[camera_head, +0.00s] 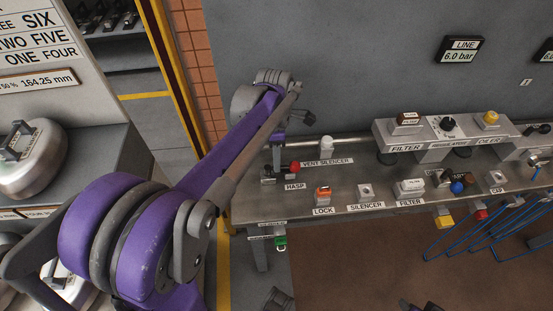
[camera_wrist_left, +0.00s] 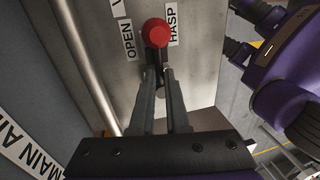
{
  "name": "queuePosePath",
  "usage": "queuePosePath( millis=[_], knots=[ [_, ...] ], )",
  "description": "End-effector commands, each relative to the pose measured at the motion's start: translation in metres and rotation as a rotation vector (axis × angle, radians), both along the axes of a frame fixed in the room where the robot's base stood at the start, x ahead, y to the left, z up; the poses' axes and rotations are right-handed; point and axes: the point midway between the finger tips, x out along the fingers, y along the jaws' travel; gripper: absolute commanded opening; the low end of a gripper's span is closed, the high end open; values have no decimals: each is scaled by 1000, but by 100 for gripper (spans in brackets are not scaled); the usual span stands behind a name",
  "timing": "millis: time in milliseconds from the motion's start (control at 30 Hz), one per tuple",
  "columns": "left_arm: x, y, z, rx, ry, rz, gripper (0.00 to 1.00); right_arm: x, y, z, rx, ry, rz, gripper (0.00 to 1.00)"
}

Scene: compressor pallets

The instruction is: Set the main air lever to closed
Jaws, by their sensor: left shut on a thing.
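The main air lever shows as a red knob (camera_head: 295,167) at the left end of the bench, just above the HASP label. In the left wrist view the red knob (camera_wrist_left: 156,32) stands at the fingertips, between the OPEN and HASP labels. My left gripper (camera_wrist_left: 155,75) is shut on the lever, its two fingers close together at the stem below the knob. In the head view my left gripper (camera_head: 277,160) reaches down onto the lever from above, its fingers small and partly hidden. My right gripper is not clearly visible.
The bench (camera_head: 341,180) carries a vent silencer (camera_head: 327,146), an orange-topped lock (camera_head: 323,193), a silencer fitting (camera_head: 365,191) and a filter block (camera_head: 409,187). A raised shelf (camera_head: 445,130) stands behind. A pipe (camera_wrist_left: 88,65) runs beside the lever. A green tag (camera_head: 281,242) hangs below.

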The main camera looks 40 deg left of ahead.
Motion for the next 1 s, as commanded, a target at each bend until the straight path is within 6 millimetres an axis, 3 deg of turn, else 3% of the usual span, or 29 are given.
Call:
queuePosePath(
  millis=[1000],
  knots=[
    [-1,-1,1,0,0,-46,0,0,0,1,0,0,0,43]
  ],
)
